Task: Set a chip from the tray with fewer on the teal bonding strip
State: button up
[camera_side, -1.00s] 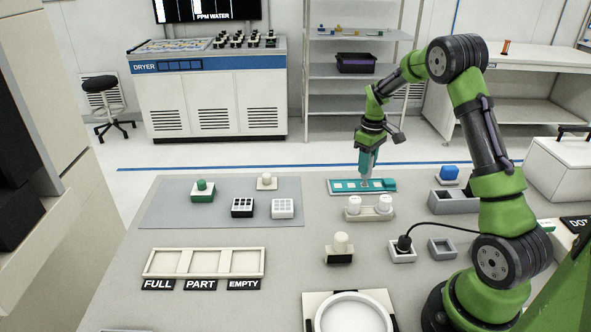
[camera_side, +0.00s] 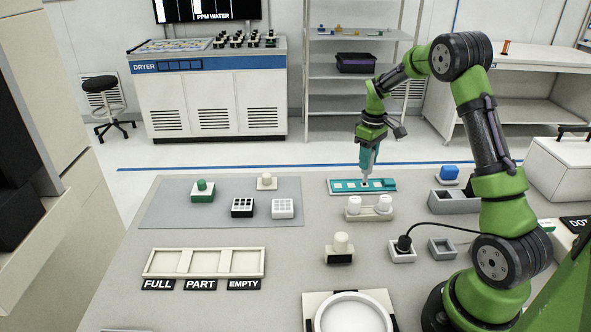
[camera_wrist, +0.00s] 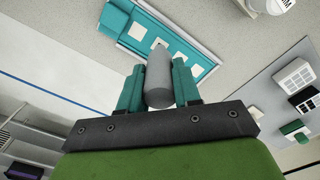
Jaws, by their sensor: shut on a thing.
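My gripper (camera_side: 367,166) is over the teal bonding strip (camera_side: 387,185), with its fingers pointing down. Its teal fingers are shut on a grey cylindrical tool (camera_wrist: 158,78), as the wrist view shows. The strip (camera_wrist: 205,62) has a row of pale square pads. A small dark square (camera_side: 365,185) shows on the strip just below the tool's tip; I cannot tell if they touch. A black tray (camera_side: 242,208) and a white tray (camera_side: 283,208) stand on the grey mat; their contents are too small to count.
A stand with two white cylinders (camera_side: 369,208) is close in front of the strip. A green-knobbed block (camera_side: 202,191) and a white-knobbed block (camera_side: 267,182) are on the mat. A grey open box (camera_side: 454,202) stands to the right. A cream three-part rack (camera_side: 205,263) lies in front.

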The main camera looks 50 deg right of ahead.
jog(key=shift+r, duration=2.65)
